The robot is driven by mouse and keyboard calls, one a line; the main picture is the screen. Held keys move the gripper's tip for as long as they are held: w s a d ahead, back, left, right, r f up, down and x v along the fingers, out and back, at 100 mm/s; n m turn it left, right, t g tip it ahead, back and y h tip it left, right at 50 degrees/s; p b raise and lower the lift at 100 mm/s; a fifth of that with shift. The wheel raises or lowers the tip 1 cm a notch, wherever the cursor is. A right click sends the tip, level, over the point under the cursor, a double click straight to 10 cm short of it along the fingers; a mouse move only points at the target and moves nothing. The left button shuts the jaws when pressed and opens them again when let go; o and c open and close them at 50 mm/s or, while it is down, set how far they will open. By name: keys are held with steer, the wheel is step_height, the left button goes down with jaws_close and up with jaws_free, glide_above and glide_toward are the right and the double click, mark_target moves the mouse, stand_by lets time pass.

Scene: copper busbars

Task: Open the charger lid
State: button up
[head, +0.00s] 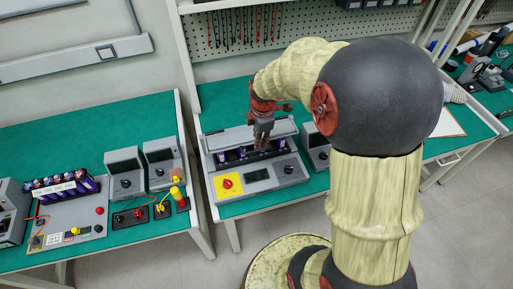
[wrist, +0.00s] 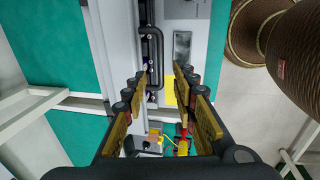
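The grey charger (head: 289,170) stands on the green bench in the head view, with a yellow plate, a red knob and a display on its front. Its light grey lid (head: 220,139) lies along the back, and a dark slot with purple cells shows in front of it. In the wrist view the lid (wrist: 118,45) is on the left and a black handle (wrist: 158,45) runs along the slot. My gripper (head: 263,135) is over the middle of the charger. In the wrist view my gripper (wrist: 162,76) is open, its fingers apart near the handle's end; contact cannot be told.
Another bench on the left holds a battery pack (head: 62,190), grey boxes (head: 125,174) and small switches (head: 128,218). A grey box (head: 316,148) stands right beside the charger. A pegboard with hanging leads (head: 245,28) is behind.

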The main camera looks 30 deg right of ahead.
mark_target(253, 138)
steer(key=f, duration=0.2)
steer(key=w+f+b, duration=0.1)
steer(key=f, duration=0.4)
steer(key=shift+w+d+f+b, duration=0.1)
steer(key=shift+w+d+b, duration=0.05)
steer(key=shift+b, duration=0.15)
steer(key=shift+c, duration=0.4)
jaws_close()
